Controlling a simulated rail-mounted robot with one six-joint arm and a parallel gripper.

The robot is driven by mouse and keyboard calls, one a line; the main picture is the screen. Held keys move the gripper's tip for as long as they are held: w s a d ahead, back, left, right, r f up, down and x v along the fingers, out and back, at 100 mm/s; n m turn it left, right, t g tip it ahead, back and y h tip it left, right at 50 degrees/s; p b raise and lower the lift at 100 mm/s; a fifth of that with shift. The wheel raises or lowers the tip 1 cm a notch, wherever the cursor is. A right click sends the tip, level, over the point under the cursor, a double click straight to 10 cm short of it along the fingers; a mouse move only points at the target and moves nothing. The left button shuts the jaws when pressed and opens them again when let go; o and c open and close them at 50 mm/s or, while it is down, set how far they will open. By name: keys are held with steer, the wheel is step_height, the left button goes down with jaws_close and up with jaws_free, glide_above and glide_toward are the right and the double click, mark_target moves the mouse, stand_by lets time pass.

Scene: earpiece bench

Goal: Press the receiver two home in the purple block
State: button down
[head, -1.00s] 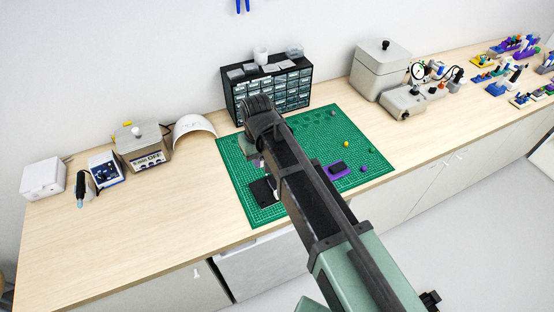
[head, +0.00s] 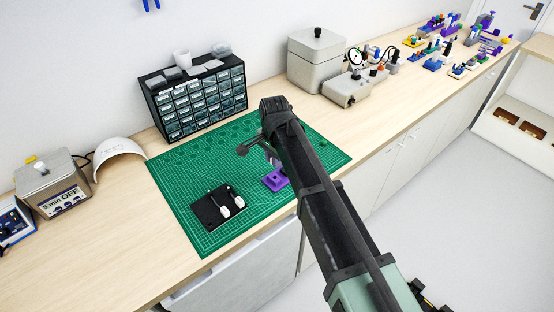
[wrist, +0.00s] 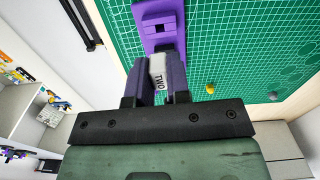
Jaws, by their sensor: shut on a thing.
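In the wrist view my gripper (wrist: 157,75) is shut on receiver two (wrist: 157,68), a small white piece with "TWO" printed on it. The purple block (wrist: 150,14) lies just beyond the fingertips and has a dark slot in its raised middle. The receiver appears at the block's near end; I cannot tell whether they touch. In the head view the purple block (head: 274,181) sits on the green mat, partly behind my arm. My gripper (head: 262,153) is above it there, and the receiver cannot be made out.
A black tray (head: 207,213) with two white pieces lies on the green mat (head: 180,190), left of the block. A drawer cabinet (head: 195,100) stands behind. In the wrist view a yellow piece (wrist: 210,88) and a grey piece (wrist: 272,96) lie on the mat.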

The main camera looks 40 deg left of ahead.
mark_target(275, 173)
stand_by(0.3)
step_height(275, 173, down, 4)
steer(key=b, duration=0.4)
steer(key=shift+f, duration=0.15)
steer(key=shift+f+b, duration=1.2)
steer(key=shift+b, duration=0.15)
stand_by(1.7)
steer(key=c, duration=1)
jaws_free()
steer(key=shift+r, duration=0.1)
step_height(275, 173, up, 11)
steer(key=p, duration=1.1)
steer(key=shift+f, duration=0.2)
